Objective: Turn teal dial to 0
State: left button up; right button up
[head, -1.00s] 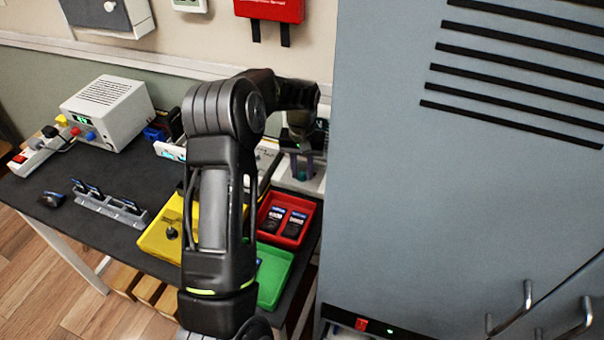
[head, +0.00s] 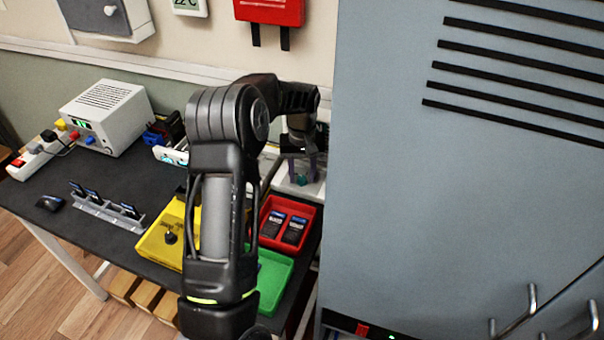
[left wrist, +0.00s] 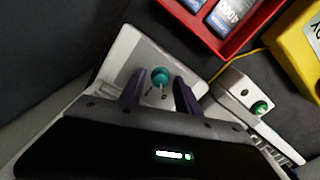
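The teal dial (left wrist: 160,77) is a small round knob on a light grey panel (left wrist: 127,62), with small dark marks beside it. In the head view the teal dial (head: 302,180) shows just below my left gripper (head: 302,166). In the left wrist view the two purple fingers of my left gripper (left wrist: 158,95) stand apart, one on each side of the dial, with gaps visible. Whether they touch it lower down I cannot tell. The marks are too small to read. My right gripper is not in view.
A tall grey cabinet (head: 450,190) stands close on the right. A device with a green button (left wrist: 260,107) sits beside the panel.

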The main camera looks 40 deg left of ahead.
aim_at(302, 177)
pick_arm(q)
jog(key=shift+o, duration=0.8)
jog(key=shift+r, duration=0.1)
notch_tip(302, 177, up, 8)
jog(key=shift+f+b, duration=0.2)
jog(key=shift+b, duration=0.4)
